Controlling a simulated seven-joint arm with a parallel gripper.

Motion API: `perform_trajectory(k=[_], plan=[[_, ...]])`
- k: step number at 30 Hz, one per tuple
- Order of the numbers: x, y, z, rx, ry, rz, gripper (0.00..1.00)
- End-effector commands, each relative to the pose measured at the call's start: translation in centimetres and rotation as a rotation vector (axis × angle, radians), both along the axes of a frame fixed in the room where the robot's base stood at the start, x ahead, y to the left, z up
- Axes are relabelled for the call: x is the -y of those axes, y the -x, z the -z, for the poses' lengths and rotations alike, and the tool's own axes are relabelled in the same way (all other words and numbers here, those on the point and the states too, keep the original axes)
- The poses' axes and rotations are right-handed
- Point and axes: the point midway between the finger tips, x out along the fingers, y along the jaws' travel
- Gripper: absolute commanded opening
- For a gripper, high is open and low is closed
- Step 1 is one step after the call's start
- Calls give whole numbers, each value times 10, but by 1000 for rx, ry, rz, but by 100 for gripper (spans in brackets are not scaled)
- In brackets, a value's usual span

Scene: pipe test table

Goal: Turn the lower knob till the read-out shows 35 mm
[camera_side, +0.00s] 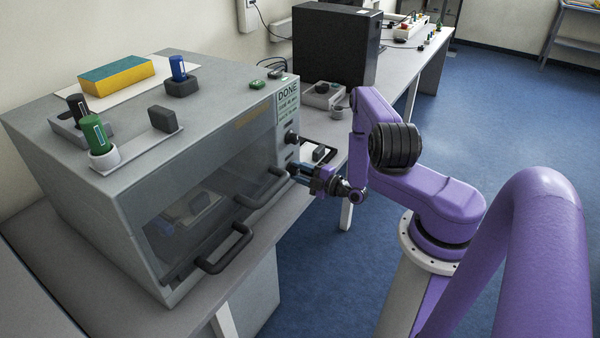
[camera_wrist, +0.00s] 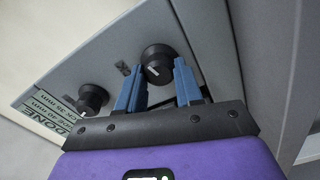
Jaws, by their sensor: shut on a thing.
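The lower knob (camera_wrist: 158,60) is black and round with a pale pointer mark, on the grey front panel of the machine. My gripper (camera_wrist: 159,78) has its blue fingers either side of it, shut on it. In the side view my gripper (camera_side: 296,170) reaches the panel's right end and hides most of this knob. The upper knob (camera_wrist: 92,97) is apart from the fingers, and shows in the side view (camera_side: 291,138). A small dark window (camera_wrist: 123,69) sits beside the lower knob; its figures are too small to read.
A sign (camera_side: 287,104) headed DONE is above the knobs; its wrist-view lines are partly hidden, one ending in 35 mm. Black door handles (camera_side: 228,252) stick out left of my gripper. Colored blocks and cylinders stand on the machine. A black box (camera_side: 335,45) is behind.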

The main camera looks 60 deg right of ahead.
Motion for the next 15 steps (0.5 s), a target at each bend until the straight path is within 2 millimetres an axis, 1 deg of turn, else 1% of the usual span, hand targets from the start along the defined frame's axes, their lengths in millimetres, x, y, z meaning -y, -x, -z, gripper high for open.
perform_trajectory(k=[1,2,3,4,12,15], plan=[[0,1,1,-3,-3,2,5],[0,1,1,-3,-3,2,42],[0,1,1,-3,-2,2,55],[0,1,1,-3,-2,1,61],[0,1,0,-1,0,1,61],[1,4,1,-2,0,3,61]])
